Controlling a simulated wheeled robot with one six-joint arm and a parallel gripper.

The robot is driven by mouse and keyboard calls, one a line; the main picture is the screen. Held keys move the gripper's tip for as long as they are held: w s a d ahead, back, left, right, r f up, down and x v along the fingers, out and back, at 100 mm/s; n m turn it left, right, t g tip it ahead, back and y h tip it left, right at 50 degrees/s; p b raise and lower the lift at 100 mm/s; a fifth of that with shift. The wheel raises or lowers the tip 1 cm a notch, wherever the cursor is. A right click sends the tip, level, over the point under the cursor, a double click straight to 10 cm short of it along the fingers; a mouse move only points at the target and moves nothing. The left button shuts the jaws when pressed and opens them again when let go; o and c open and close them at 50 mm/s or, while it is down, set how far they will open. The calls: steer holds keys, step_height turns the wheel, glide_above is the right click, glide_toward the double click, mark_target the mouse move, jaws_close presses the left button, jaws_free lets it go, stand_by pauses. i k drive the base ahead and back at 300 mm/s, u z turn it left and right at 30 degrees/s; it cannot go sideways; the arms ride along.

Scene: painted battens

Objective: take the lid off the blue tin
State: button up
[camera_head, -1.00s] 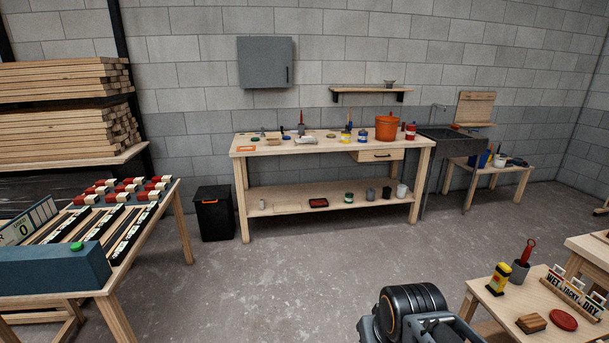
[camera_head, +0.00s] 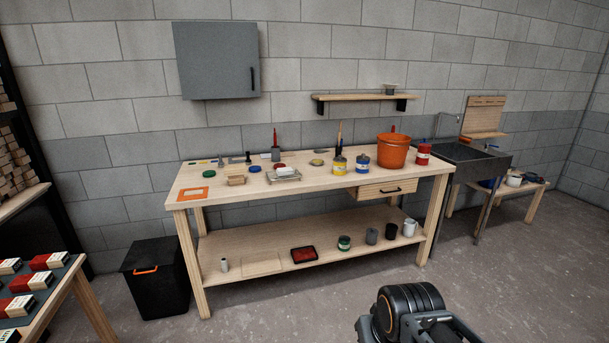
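A small tin with a blue band, the blue tin (camera_head: 362,162), stands upright on the workbench top, between a yellow tin (camera_head: 340,166) and the orange bucket (camera_head: 393,152). It is small in the picture, and I cannot make out its lid clearly. A separate flat blue disc (camera_head: 255,169) lies further left on the bench. Part of my arm shows at the bottom right of centre, well in front of the bench. My gripper's fingertips do not show.
The workbench (camera_head: 190,188) also holds a red tin (camera_head: 424,155), brushes and several small discs. Its lower shelf (camera_head: 320,235) bears a green tin (camera_head: 344,243), cups and a tray. A black bin (camera_head: 157,280) stands left. A sink (camera_head: 468,155) adjoins right. Floor in front looks clear.

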mark_target(360, 166)
steer(key=z, duration=0.15)
steer(key=i, duration=2.4)
steer(key=z, duration=0.15)
